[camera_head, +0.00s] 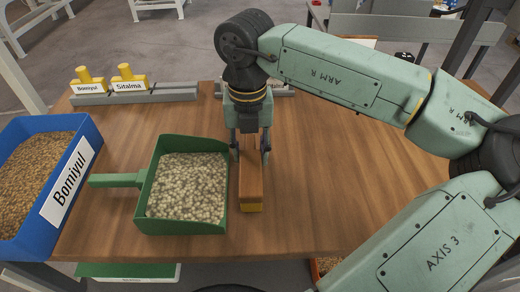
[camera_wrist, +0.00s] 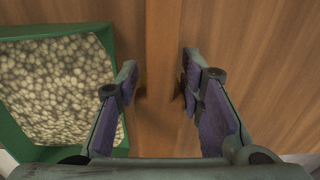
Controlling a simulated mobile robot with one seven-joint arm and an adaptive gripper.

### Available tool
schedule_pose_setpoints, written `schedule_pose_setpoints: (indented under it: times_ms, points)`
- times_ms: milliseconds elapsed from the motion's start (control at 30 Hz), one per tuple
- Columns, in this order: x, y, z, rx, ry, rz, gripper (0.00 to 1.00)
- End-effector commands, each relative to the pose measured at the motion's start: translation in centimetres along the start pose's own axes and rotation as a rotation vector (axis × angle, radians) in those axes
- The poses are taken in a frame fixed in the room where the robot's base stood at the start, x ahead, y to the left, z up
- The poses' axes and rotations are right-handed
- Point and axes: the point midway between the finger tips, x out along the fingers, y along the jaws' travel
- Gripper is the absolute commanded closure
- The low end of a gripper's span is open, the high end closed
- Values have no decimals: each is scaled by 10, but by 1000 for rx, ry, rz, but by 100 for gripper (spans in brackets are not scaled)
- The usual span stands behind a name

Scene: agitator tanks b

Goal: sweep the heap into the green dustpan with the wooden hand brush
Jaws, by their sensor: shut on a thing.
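The green dustpan (camera_head: 183,228) lies on the wooden table with its handle to the left. Pale, pebble-like pieces, the heap (camera_head: 186,188), cover its floor. The wooden hand brush (camera_head: 251,186) stands just right of the dustpan's open right side, with a yellowish lower edge at its near end. My gripper (camera_head: 250,150) is shut on the brush from above. In the wrist view my gripper's purple-padded fingers (camera_wrist: 160,88) flank the wooden brush (camera_wrist: 161,60), and the dustpan (camera_wrist: 112,70) with the heap is at left. The brush's underside is hidden. I see no loose pieces on the table.
A blue bin (camera_head: 85,130) labelled Bomiyul, filled with brown grains, stands at the left. The table (camera_head: 330,170) right of the brush is clear.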

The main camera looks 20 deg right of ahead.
Motion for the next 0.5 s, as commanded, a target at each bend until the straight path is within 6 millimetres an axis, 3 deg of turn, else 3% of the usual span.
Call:
schedule_pose_setpoints:
  times_ms: [200, 500]
  points:
    - [1, 16, 0, -2, 0, 1, 98]
    - [-24, 14, 0, 0, 0, 0, 98]
